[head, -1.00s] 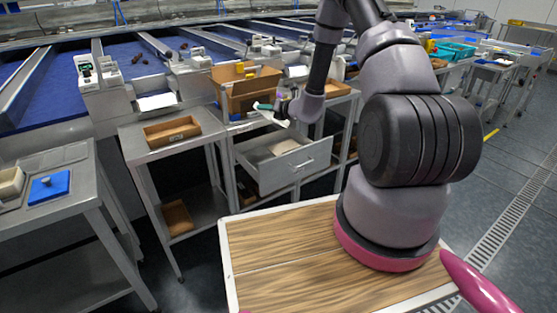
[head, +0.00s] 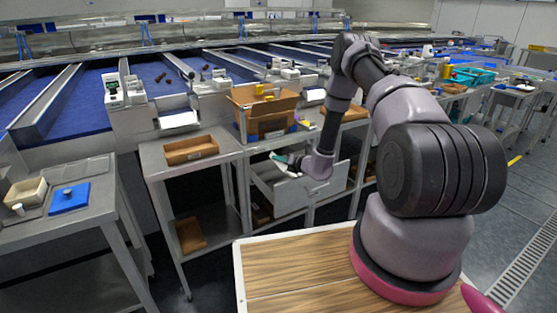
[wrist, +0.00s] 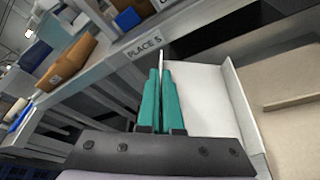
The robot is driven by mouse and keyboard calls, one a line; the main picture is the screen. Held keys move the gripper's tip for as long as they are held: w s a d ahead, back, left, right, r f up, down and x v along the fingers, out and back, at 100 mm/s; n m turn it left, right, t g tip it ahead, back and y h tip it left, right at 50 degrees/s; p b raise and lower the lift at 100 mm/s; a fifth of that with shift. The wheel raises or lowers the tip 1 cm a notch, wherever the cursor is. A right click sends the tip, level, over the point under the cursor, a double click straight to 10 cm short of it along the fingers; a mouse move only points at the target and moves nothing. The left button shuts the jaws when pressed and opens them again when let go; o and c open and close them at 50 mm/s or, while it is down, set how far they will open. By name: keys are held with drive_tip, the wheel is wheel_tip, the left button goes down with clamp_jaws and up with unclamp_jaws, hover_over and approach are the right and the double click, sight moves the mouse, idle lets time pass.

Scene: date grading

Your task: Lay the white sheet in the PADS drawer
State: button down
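My gripper (head: 278,158), with teal fingers, is over the left part of an open grey drawer (head: 292,197) below the work table. In the wrist view, my gripper (wrist: 161,75) has its fingers close together, and a thin white edge, apparently the white sheet (wrist: 162,52), shows between their tips. In the head view a small white patch at the fingertips is too small to make out. The wrist view shows the drawer's pale interior, a raised divider (wrist: 240,95) and a flat beige piece (wrist: 290,88) to its right. My wrist hides part of the drawer. I cannot read its label.
A table edge labelled PLACE S (wrist: 143,45) runs above the drawer. An open cardboard box (head: 265,112) stands on that table. A side table with a shallow brown tray (head: 190,149) is to the left. A blue lidded item (head: 69,198) lies farther left.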

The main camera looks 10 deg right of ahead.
drive_tip(key=shift+f, duration=0.6)
drive_tip(key=c, duration=1.1)
unclamp_jaws()
